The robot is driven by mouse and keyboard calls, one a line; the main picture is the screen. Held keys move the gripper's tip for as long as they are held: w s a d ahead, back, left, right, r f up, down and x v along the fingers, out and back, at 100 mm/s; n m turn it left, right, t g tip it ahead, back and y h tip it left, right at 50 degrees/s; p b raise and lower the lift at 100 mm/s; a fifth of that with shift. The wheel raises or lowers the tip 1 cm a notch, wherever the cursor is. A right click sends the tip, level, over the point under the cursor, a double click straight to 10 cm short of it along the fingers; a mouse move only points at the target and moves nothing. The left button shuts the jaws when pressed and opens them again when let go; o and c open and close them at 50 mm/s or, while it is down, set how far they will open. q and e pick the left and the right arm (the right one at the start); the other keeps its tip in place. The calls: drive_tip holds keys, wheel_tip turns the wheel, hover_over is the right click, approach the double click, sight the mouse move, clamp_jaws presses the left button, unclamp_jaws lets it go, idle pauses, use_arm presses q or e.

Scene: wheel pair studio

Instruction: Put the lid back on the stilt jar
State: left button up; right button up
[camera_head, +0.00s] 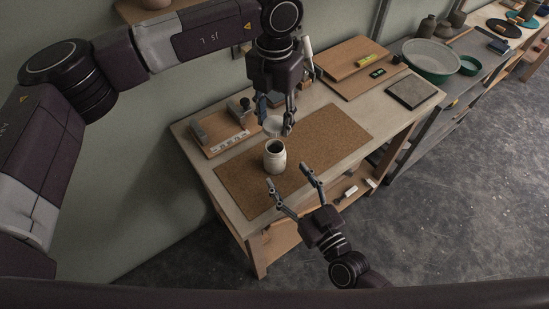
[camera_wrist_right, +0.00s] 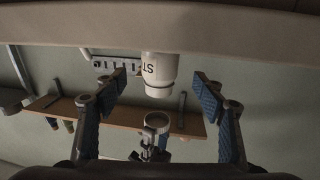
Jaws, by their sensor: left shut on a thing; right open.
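The stilt jar (camera_head: 275,158) is a pale cylinder standing upright on the brown mat, its dark mouth uncovered. My left gripper (camera_head: 275,128) is shut on the pale round lid (camera_head: 273,125) and holds it above and just behind the jar, apart from it. My right gripper (camera_head: 291,188) is open and empty in front of the jar, not touching it. In the right wrist view, which is upside down, the jar (camera_wrist_right: 160,72) with its dark lettering shows between the open fingers. The lid (camera_wrist_right: 157,121) and my left gripper (camera_wrist_right: 153,148) appear beyond its mouth.
The brown mat (camera_head: 325,130) covers the middle of the workbench and is mostly free. A wooden board (camera_head: 222,135) with small blocks and a labelled strip lies left of the jar. Wooden boards (camera_head: 350,60) and a grey slab (camera_head: 411,92) lie at the back right.

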drive_tip(key=x, duration=0.6)
drive_tip(key=shift+w+a, duration=0.15)
drive_tip(key=shift+w, duration=0.15)
use_arm(q)
drive_tip(key=shift+s, duration=0.1)
use_arm(e)
drive_tip(key=shift+c, duration=0.5)
clamp_jaws()
use_arm(q)
hover_over(275, 141)
drive_tip(key=s, duration=0.2)
drive_tip(key=shift+s+f, duration=0.1)
drive_tip(key=shift+f, duration=2.35)
drive_tip(key=shift+f, duration=0.9)
drive_tip(key=shift+f, duration=0.55)
